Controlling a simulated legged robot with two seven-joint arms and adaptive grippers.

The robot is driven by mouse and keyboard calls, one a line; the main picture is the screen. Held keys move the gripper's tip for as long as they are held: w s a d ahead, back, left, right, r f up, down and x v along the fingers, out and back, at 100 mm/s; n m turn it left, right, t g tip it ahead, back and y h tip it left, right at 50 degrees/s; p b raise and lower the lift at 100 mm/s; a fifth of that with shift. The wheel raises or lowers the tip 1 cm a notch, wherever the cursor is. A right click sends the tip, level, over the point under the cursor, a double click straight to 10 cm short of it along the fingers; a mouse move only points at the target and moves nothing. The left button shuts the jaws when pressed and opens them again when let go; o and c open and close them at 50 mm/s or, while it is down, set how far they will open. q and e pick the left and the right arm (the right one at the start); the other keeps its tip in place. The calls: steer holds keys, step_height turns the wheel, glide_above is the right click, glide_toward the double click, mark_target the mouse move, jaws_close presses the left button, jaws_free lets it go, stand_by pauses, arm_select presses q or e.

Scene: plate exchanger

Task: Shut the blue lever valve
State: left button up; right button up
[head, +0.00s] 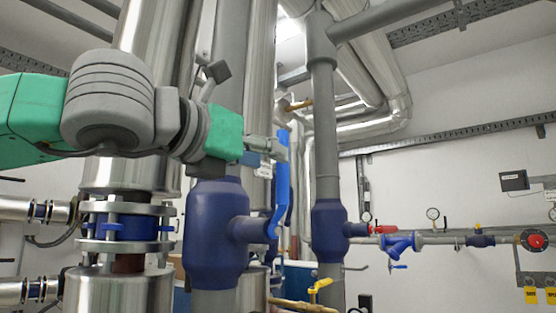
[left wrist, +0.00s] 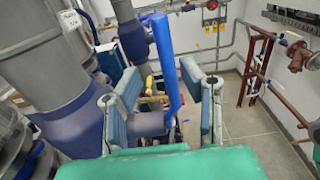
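The blue lever (head: 282,180) stands upright, with a bend near its lower end, on the right side of a dark blue valve body (head: 215,235). My left gripper (head: 268,151) is at the upper part of the lever, coming from the left. In the left wrist view my left gripper (left wrist: 160,90) has its fingers wide apart, with a gap on both sides of the lever. It is open and holds nothing. My right gripper is not in view.
A grey vertical pipe (head: 325,130) with another blue valve body (head: 328,230) stands right of the lever. A yellow-handled valve (head: 319,287) sits low. Large metal pipes (head: 118,293) stand at the left. Red pipework (left wrist: 257,65) runs along the right in the wrist view, above open floor.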

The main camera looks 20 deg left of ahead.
mark_target(284, 200)
arm_select(q)
steer(key=w+d, duration=0.2)
steer(key=w, duration=0.1)
steer(key=shift+w+d+r, duration=0.1)
steer(key=shift+w+d, duration=0.1)
steer(key=shift+d, duration=0.15)
steer(key=shift+a, duration=0.55)
jaws_close()
steer(key=shift+d, duration=0.25)
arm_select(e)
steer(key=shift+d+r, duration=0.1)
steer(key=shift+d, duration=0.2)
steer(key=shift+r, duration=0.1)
arm_select(q)
steer(key=shift+w+r+p, duration=0.1)
steer(key=shift+r+p, duration=0.05)
steer(key=shift+p, duration=0.6)
steer(key=g+p, duration=0.1)
steer(key=p, duration=0.1)
steer(key=w+g+p, duration=0.1)
steer(key=p, duration=0.1)
steer(key=w+d+f+g+y+p, duration=0.1)
steer(key=p, duration=0.2)
steer(key=shift+w, duration=0.15)
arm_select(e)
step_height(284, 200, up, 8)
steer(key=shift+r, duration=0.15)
